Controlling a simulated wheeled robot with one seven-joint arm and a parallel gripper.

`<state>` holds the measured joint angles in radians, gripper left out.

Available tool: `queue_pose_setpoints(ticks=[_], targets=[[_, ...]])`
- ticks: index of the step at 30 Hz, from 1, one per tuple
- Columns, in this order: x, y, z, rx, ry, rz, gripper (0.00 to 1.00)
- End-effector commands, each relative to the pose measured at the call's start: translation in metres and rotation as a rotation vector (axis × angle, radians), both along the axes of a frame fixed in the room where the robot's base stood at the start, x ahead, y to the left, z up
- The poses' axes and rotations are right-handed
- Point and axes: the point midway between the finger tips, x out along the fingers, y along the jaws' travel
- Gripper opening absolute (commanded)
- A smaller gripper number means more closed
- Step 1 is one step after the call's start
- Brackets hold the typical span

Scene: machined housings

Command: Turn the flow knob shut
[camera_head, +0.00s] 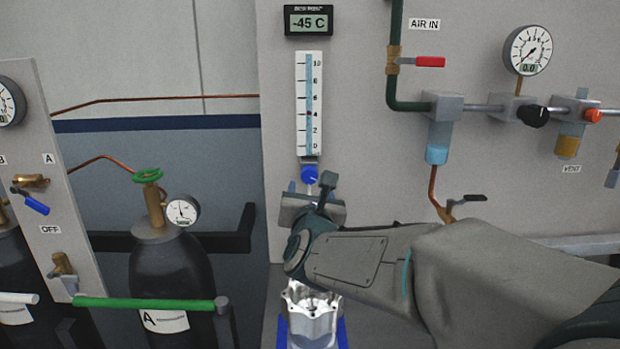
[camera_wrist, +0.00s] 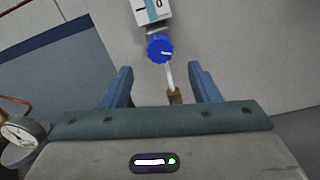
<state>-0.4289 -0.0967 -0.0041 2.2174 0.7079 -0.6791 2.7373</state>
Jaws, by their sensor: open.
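The flow knob (camera_head: 309,173) is blue and round, at the bottom of a white flow meter (camera_head: 309,105) on the grey panel. A small red mark sits between 2 and 4 on the meter's scale. In the wrist view the blue knob (camera_wrist: 160,48) has a white pointer line and lies beyond the fingertips. My gripper (camera_wrist: 160,76) is open, its two blue fingers apart, with nothing between them but a thin light rod leading to a brown fitting. In the head view my gripper (camera_head: 309,187) is just below the knob, partly hidden by my wrist.
A display (camera_head: 309,20) reads -45 C above the meter. A red-handled valve (camera_head: 425,62), pipes and a gauge (camera_head: 528,50) are at the right. A gas cylinder (camera_head: 170,270) stands at the left. A shiny metal housing (camera_head: 312,318) is below my wrist.

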Motion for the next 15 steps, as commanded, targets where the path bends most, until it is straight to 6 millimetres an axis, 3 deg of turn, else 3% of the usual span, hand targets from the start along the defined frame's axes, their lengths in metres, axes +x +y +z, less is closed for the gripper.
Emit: queue_pose_setpoints(ticks=[6,15], targets=[[0.036,0.000,0.000,-0.002,0.001,-0.001,0.55],[0.060,0.000,0.000,-0.001,0.000,-0.001,0.55]])
